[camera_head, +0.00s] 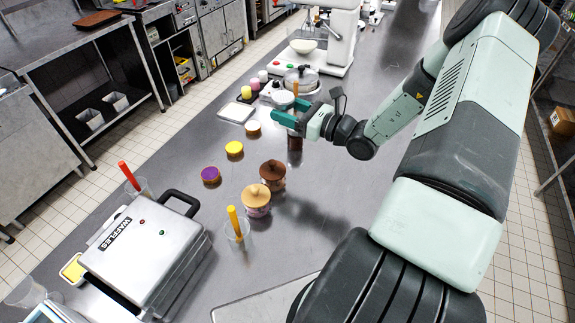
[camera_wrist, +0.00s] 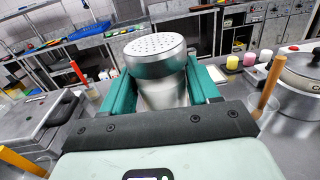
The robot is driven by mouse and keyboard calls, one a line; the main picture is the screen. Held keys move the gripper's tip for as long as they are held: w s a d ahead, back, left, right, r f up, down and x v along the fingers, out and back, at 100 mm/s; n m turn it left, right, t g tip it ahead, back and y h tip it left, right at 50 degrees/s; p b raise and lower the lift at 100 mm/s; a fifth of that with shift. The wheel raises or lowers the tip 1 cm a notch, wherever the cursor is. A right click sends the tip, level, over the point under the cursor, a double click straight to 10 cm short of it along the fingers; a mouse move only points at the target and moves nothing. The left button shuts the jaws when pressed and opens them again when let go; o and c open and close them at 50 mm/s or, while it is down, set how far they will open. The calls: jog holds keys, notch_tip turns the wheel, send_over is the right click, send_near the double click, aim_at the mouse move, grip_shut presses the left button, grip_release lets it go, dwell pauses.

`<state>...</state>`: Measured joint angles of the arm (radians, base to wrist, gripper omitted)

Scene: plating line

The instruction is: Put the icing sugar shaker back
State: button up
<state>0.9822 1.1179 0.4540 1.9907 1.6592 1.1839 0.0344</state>
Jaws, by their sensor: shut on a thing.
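The icing sugar shaker is a silver metal can with a domed lid full of small holes (camera_wrist: 155,44). It stands upright between the teal fingers of my gripper (camera_wrist: 163,88), which are shut on its sides. In the head view my gripper (camera_head: 286,112) is over the counter's middle, and the shaker's pale top (camera_head: 283,98) shows between the fingers. The shaker's lower part is hidden by the gripper in both views, so I cannot tell its clearance from the counter.
A dark brown jar (camera_head: 295,142) stands just below my gripper. A steel pot (camera_head: 301,79) on a hob is behind it. The counter right of the jars is clear.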

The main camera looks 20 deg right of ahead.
jog(key=shift+m+h, duration=0.3)
jog(key=shift+h, duration=0.1)
jog(key=shift+s+d+f, duration=0.1)
jog(key=shift+d+f, duration=0.1)
jog(key=shift+f, duration=2.55)
jog(key=shift+s+d+f, duration=0.1)
jog(key=shift+d+f, duration=0.05)
jog(key=shift+f, duration=2.6)
jog(key=shift+s+d+f, duration=0.1)
jog(key=shift+d+f, duration=0.1)
jog(key=shift+f, duration=2.55)
jog(key=shift+f, duration=0.1)
jog(key=o, duration=0.7)
jog(key=shift+f, duration=0.1)
jog(key=shift+o, duration=0.8)
jog(key=shift+r, duration=0.25)
jog(key=v, duration=1.2)
jog(key=shift+f, duration=0.2)
